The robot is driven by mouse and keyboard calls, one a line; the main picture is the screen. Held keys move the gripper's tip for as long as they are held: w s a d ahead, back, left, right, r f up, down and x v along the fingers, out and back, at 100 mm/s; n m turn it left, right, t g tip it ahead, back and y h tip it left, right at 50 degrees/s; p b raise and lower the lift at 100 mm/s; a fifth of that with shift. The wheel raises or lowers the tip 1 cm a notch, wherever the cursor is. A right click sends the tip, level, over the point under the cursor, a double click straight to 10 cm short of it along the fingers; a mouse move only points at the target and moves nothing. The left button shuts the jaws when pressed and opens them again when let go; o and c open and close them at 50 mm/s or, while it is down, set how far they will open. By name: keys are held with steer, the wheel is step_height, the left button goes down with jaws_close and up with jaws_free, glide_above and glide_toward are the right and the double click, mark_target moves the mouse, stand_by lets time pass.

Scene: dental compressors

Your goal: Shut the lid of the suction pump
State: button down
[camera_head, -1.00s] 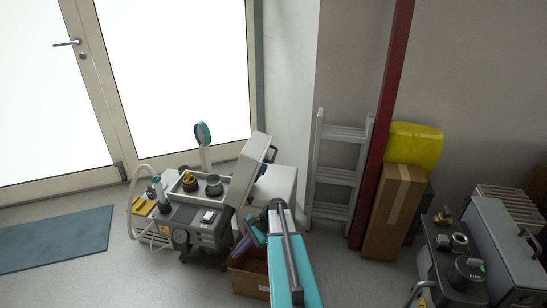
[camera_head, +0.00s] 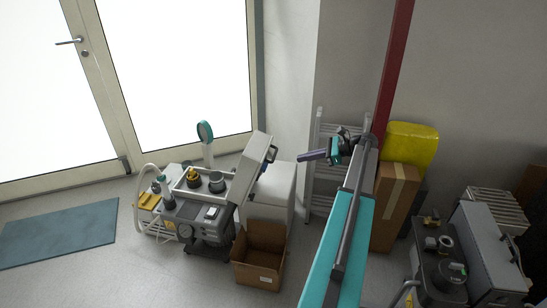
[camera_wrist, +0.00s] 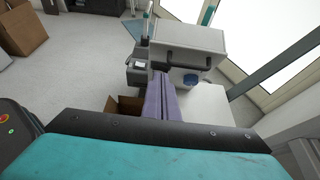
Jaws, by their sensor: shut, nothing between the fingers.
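The suction pump (camera_head: 203,219) is a grey machine on the floor left of centre, with a white-rimmed open top holding dark and yellow-topped parts. Its pale grey lid (camera_head: 251,163) stands open, tilted up at the right side of the top. The lid (camera_wrist: 190,38) also shows in the wrist view, with a dark bar handle (camera_wrist: 176,63) across its near face. My gripper (camera_head: 301,157) has purple fingers, shut and empty, in the air to the right of the lid and apart from it. In the wrist view my gripper (camera_wrist: 159,76) points towards the lid's handle area.
A white box-shaped unit (camera_head: 268,192) stands right beside the lid. An open cardboard box (camera_head: 259,267) sits in front of it. A ladder (camera_head: 322,190), a tall carton (camera_head: 397,205) and another machine (camera_head: 440,265) are to the right.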

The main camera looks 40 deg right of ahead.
mark_target(273, 158)
steer(key=shift+w+a+f, duration=0.1)
steer(key=shift+a, duration=0.05)
steer(key=shift+w+a+r+x, duration=0.15)
steer(key=shift+r+x, duration=0.3)
steer(key=shift+x, duration=1.65)
steer(key=shift+w+a+r+x, duration=0.15)
steer(key=shift+r+x, duration=0.3)
steer(key=shift+x, duration=1.6)
steer(key=shift+w+a+r+x, duration=0.1)
steer(key=shift+w+r+x, duration=0.25)
steer(key=shift+x, duration=1.75)
steer(key=shift+r, duration=0.1)
